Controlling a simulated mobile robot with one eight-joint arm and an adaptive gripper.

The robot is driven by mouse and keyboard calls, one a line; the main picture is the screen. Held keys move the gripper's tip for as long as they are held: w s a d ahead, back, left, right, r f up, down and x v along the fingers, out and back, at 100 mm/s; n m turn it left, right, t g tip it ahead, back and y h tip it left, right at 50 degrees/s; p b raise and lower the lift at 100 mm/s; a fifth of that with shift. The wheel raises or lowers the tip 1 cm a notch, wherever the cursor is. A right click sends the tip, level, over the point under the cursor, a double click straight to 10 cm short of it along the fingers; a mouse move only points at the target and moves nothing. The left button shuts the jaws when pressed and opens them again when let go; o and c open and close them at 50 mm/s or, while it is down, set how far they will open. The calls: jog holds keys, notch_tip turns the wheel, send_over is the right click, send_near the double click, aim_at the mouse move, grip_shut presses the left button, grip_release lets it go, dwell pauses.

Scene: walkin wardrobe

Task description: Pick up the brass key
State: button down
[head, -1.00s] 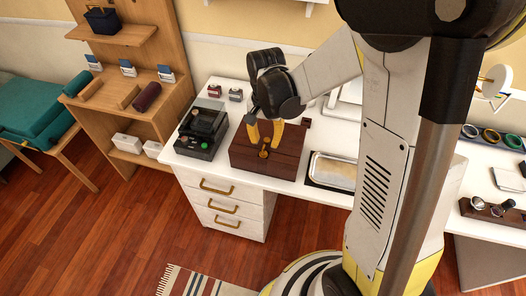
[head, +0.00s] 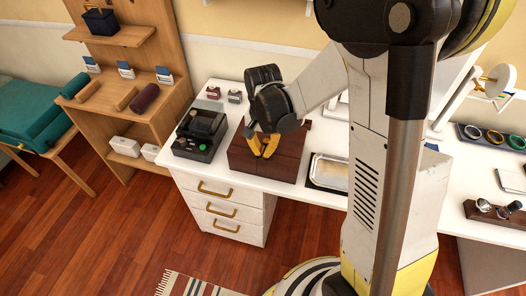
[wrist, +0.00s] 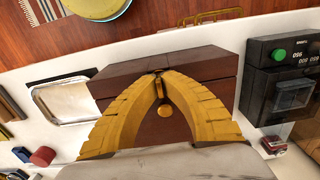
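The dark wooden box (head: 240,158) stands on the white desk. It also shows in the wrist view (wrist: 215,95). The brass key (wrist: 168,110) shows between my fingers in the wrist view as a small round brass end with a thin darker stem. The stem runs up to where the fingertips meet. My gripper (head: 264,154) has yellow fingers that reach down to the box in the head view. In the wrist view the fingertips (wrist: 160,74) are drawn together at the stem and look shut on the key. The fingers hide most of the key in the head view.
A black device with a green button (head: 199,138) stands close left of the box. A silver tray (head: 328,172) lies close to its right. Two small boxes (head: 224,94) sit behind on the desk. Watches (head: 487,208) and rings (head: 492,136) are farther right.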

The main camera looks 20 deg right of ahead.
jog(key=shift+r+p, duration=0.35)
jog(key=shift+r, duration=0.2)
jog(key=r, duration=0.1)
jog(key=r+p, duration=0.2)
jog(key=r, duration=0.1)
jog(key=shift+s+d, duration=0.35)
jog(key=s+d+r+p, duration=0.3)
jog(key=s+d+r, duration=0.3)
jog(key=s, duration=0.2)
jog(key=shift+s+d, duration=0.15)
jog(key=shift+d, duration=0.2)
send_over(263, 148)
jog(key=shift+b, duration=0.35)
dwell(1.9)
jog(key=shift+f, duration=0.3)
